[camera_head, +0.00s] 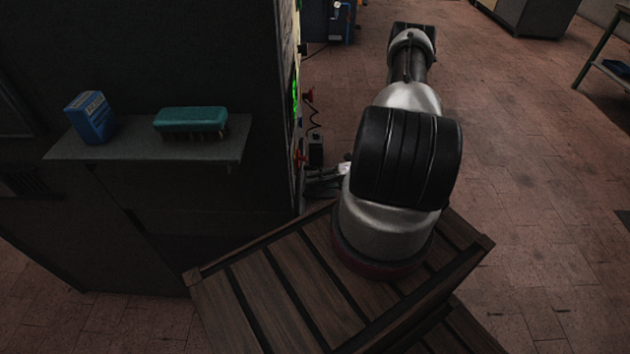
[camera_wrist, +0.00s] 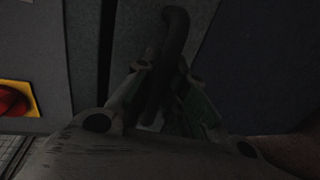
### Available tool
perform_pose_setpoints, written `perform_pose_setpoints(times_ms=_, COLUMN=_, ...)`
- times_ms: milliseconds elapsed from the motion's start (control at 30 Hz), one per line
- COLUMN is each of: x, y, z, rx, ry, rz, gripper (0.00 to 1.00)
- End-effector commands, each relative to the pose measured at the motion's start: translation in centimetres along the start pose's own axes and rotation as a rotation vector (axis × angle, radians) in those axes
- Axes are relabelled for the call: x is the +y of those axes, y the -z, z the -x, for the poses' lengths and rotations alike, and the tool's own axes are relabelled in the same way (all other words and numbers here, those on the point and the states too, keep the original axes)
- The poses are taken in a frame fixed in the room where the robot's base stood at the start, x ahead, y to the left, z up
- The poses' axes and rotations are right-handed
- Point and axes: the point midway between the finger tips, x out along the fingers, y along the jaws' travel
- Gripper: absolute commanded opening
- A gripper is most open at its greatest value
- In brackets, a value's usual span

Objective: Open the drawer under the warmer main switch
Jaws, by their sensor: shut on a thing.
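My gripper (camera_wrist: 163,78) is shut on a dark curved handle (camera_wrist: 176,28) in the wrist view. The handle runs between the two fingers, and its lower part is hidden by them. Grey panels lie behind it; the panel by the handle (camera_wrist: 245,65) is apparently the drawer front. The picture is too dark to tell whether that drawer stands out. A red switch on a yellow plate (camera_wrist: 15,99) is at the left edge. In the head view my gripper (camera_head: 322,177) is beside the dark machine's right side, partly hidden by my arm, near a red knob (camera_head: 299,158).
The dark machine (camera_head: 200,45) fills the left. A shelf (camera_head: 135,147) on it carries a blue box (camera_head: 90,117) and a green brush (camera_head: 191,122). A slatted wooden thing (camera_head: 280,285) is below my arm. Brick floor (camera_head: 530,150) is open on the right.

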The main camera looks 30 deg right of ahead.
Motion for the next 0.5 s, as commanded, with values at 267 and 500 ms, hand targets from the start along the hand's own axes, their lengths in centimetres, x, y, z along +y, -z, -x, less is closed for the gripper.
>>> perform_pose_setpoints(times_ms=267, x=-1.2, y=-0.2, z=5.7, rx=-0.007, ry=0.001, rz=0.001, gripper=0.0)
perform_pose_setpoints(times_ms=500, x=-2.5, y=-0.2, z=11.6, rx=-0.005, ry=0.002, rz=0.002, gripper=0.0)
